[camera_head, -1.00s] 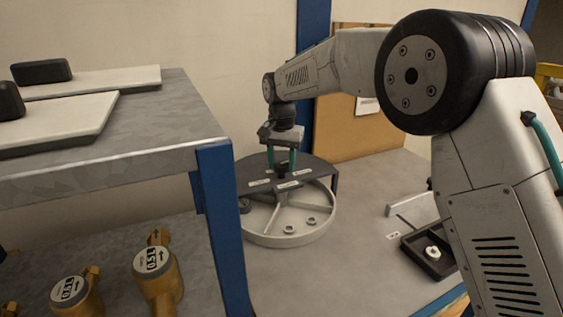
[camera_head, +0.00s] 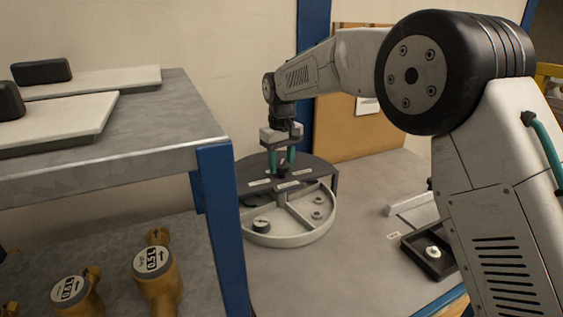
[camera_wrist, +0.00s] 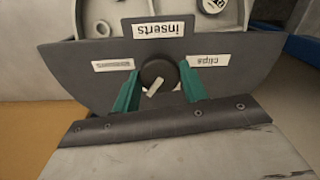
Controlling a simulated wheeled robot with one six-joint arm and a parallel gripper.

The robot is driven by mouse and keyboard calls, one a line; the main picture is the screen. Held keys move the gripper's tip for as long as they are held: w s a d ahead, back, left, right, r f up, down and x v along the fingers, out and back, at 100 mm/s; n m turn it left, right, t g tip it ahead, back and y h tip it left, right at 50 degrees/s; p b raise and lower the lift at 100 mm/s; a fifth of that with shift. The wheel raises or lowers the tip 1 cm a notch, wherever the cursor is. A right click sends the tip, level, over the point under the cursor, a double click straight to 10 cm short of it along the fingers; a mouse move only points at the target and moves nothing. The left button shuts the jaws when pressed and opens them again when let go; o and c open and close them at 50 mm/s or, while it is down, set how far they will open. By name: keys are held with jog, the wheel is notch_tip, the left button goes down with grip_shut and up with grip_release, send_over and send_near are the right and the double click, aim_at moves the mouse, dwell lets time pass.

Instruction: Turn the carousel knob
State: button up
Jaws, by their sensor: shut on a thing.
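The carousel (camera_head: 290,238) is a round, light grey tray with dividing walls, standing on the bench. A dark half-round cover (camera_head: 252,172) with white labels lies over its back half. The dark round knob (camera_wrist: 159,74) with a pale pointer bar sits on the cover, below the "inserts" label (camera_wrist: 164,30) in the wrist view. My gripper (camera_head: 281,168) points down from above, its green fingers shut on the knob from both sides. The compartments under the cover are hidden.
A grey shelf (camera_head: 120,150) with a blue post (camera_head: 222,230) stands close on the left. Brass meters (camera_head: 155,275) stand beneath it. A black tray (camera_head: 432,252) with a light ring lies at right. Bare bench lies in front of the carousel.

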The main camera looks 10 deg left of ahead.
aim_at(281, 164)
jog(key=n, duration=0.6)
jog(key=shift+n, duration=0.3)
dwell(0.5)
jog(key=o, duration=1)
jog(key=shift+c, duration=0.2)
notch_tip(281, 164, up, 8)
jog(key=shift+f, duration=0.1)
